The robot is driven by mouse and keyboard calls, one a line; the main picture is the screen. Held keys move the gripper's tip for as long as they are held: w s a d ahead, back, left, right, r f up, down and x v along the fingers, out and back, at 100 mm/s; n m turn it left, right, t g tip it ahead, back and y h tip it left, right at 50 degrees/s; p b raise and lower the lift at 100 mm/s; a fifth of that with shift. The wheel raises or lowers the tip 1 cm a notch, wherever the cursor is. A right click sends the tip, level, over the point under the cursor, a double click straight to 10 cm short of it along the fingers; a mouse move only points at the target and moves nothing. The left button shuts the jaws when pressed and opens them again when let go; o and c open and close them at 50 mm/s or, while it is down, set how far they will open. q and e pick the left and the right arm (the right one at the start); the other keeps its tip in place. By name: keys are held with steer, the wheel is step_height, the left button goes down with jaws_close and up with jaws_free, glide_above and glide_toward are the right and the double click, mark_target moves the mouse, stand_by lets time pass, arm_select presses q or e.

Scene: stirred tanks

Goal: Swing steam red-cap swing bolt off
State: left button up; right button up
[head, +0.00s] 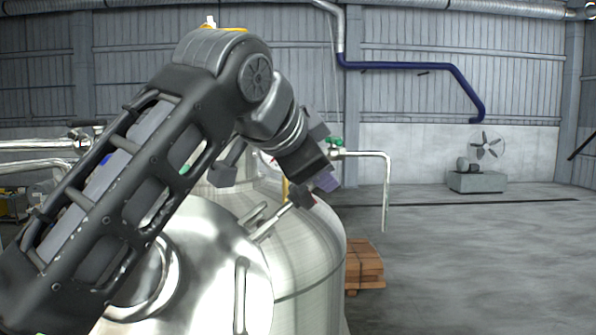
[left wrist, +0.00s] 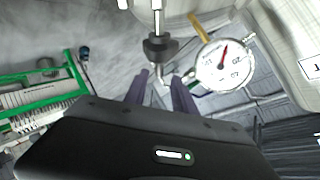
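A shiny metal tank (head: 300,240) with a domed top stands in front of me in the head view. A metal rod (head: 272,222) with a dark knob (head: 302,196) at its end sticks up from the tank. My left gripper (head: 322,182) is right beside that knob. In the left wrist view a dark knob (left wrist: 160,47) on a metal rod is just beyond the tips of my left gripper (left wrist: 161,77), whose purple fingers are apart. I cannot tell whether they touch it. I see no red cap; my arm hides part of the tank. My right gripper is not in view.
A round gauge (left wrist: 222,62) with a red needle is close to the fingers in the left wrist view.

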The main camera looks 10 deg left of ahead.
arm_select(q)
steer(key=s+a, duration=0.2)
steer(key=s, duration=0.4)
steer(key=s+a+r, duration=0.1)
steer(key=s+a, duration=0.1)
steer(key=s, duration=0.5)
steer(key=shift+s+a+r, duration=0.15)
steer(key=shift+s+a, duration=0.1)
steer(key=shift+s, duration=0.05)
